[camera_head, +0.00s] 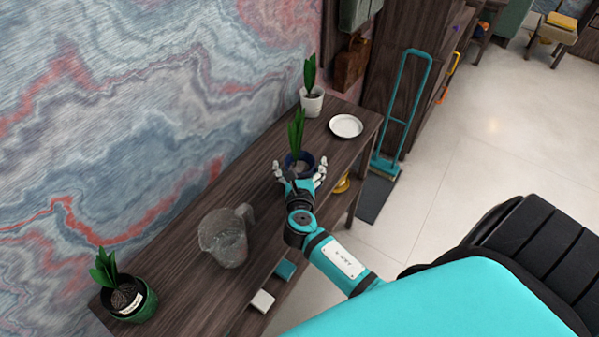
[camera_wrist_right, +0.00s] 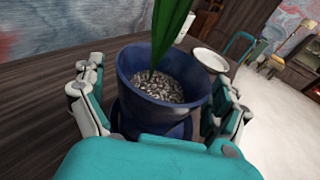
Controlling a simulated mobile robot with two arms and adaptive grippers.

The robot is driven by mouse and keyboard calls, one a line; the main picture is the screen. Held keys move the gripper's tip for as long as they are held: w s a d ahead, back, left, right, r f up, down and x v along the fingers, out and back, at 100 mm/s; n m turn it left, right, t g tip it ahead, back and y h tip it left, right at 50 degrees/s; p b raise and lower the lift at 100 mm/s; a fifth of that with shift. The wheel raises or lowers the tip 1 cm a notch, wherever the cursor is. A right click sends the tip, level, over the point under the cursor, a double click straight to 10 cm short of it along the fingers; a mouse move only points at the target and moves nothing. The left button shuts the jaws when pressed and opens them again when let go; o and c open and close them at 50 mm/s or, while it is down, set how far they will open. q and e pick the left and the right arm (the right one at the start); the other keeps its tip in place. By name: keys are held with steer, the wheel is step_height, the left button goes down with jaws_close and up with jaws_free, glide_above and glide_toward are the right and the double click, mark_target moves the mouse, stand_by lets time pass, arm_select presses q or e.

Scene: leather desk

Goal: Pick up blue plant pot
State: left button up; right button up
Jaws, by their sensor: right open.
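The blue plant pot (camera_head: 306,160) stands upright on the dark wooden desk (camera_head: 190,255), with a green leafy plant in it. My right gripper (camera_head: 301,173) is at the near side of the pot, its fingers spread on either side of it. In the right wrist view the blue pot (camera_wrist_right: 165,112), filled with gravel, sits between the open fingers of my right gripper (camera_wrist_right: 160,108). The fingers are close to its sides; whether any touch is unclear. The pot's lower front is partly hidden by the gripper's palm. My left gripper is not in view.
A white pot with a plant (camera_head: 312,103) and a white saucer (camera_head: 346,126) stand beyond the blue pot. A marbled wall (camera_head: 130,110) runs behind the desk.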

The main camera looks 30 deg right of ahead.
steer(key=c, duration=1.5)
steer(key=shift+r, duration=0.1)
steer(key=shift+c, duration=0.3)
steer(key=shift+r, duration=0.1)
